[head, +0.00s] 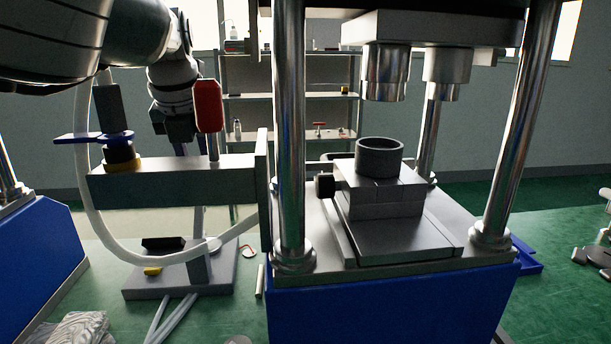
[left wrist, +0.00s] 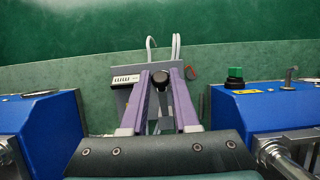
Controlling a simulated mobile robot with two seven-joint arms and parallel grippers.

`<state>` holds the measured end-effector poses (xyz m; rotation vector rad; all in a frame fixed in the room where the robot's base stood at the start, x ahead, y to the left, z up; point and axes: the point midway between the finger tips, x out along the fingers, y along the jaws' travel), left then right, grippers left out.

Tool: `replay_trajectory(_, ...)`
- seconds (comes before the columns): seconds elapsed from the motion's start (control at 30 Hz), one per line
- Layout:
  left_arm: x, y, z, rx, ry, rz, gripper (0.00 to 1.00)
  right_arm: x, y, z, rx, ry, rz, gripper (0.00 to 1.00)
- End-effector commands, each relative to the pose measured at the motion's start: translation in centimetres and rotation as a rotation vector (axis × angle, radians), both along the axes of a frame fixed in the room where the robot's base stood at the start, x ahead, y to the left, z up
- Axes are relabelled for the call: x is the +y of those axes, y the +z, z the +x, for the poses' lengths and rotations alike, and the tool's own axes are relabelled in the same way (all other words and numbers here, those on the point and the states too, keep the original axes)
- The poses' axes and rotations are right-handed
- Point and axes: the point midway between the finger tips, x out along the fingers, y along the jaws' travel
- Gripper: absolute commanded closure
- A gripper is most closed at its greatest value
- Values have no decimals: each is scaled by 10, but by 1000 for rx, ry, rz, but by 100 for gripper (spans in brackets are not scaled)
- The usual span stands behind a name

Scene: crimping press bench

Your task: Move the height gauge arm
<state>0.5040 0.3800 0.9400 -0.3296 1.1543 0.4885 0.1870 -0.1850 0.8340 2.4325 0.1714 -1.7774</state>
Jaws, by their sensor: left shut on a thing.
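The height gauge stands on a grey base (head: 222,272) on the bench, left of the press. Its upright column (head: 198,225) shows below the press's side beam. In the left wrist view a dark, rounded part of the height gauge arm (left wrist: 160,76) lies between my purple fingers. My left gripper (left wrist: 161,88) is shut on it; the exact contact is hard to see. In the head view my left wrist comes down behind the beam, and the beam hides the fingertips. My right gripper is not in view.
The press, with a blue base (head: 390,304) and chrome columns (head: 290,130), stands close to the right. The grey side beam (head: 175,185) carries a red knob (head: 208,106). A pale hose (head: 98,228) loops in front. Another blue machine (head: 35,255) stands left.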

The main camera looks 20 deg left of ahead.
Motion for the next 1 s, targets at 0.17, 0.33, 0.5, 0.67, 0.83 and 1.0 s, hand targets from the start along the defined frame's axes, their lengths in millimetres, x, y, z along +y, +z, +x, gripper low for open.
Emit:
replay_trajectory(0.17,3,4,3,-13,4,9,100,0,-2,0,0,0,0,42)
replay_trajectory(0.33,3,4,3,-12,4,9,100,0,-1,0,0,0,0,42)
replay_trajectory(0.5,3,4,2,-10,4,8,63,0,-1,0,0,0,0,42)
replay_trajectory(0.67,2,2,2,-7,3,6,45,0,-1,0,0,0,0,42)
replay_trajectory(0.83,2,1,1,-5,1,4,41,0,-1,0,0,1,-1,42)
replay_trajectory(1.0,1,3,1,-5,1,4,41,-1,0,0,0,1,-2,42)
